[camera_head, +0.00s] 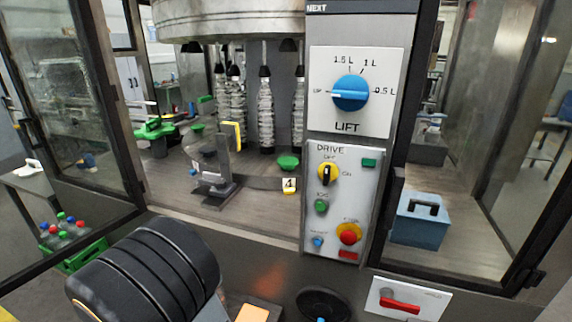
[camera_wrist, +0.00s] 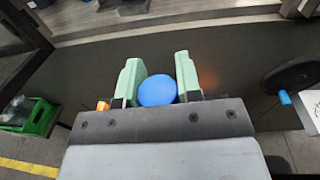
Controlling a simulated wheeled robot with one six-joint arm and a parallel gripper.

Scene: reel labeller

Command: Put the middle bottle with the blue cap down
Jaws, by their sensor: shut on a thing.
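In the wrist view my gripper (camera_wrist: 158,72) has its two pale green fingers on either side of a round blue cap (camera_wrist: 158,91). It is shut on the bottle with the blue cap, seen from above. The bottle's body is hidden under the cap and the gripper. The held bottle is in front of the machine's dark lower panel. In the head view my dark arm covers the lower left, and I cannot make out the fingers or the held bottle there.
A green crate (camera_head: 92,256) with several bottles (camera_head: 66,230) with coloured caps stands at the lower left. The machine's control panel (camera_head: 340,204) is at centre right. A black handwheel (camera_head: 322,303) and a red-handled switch (camera_head: 400,305) are on its front. A blue box (camera_head: 420,220) sits right.

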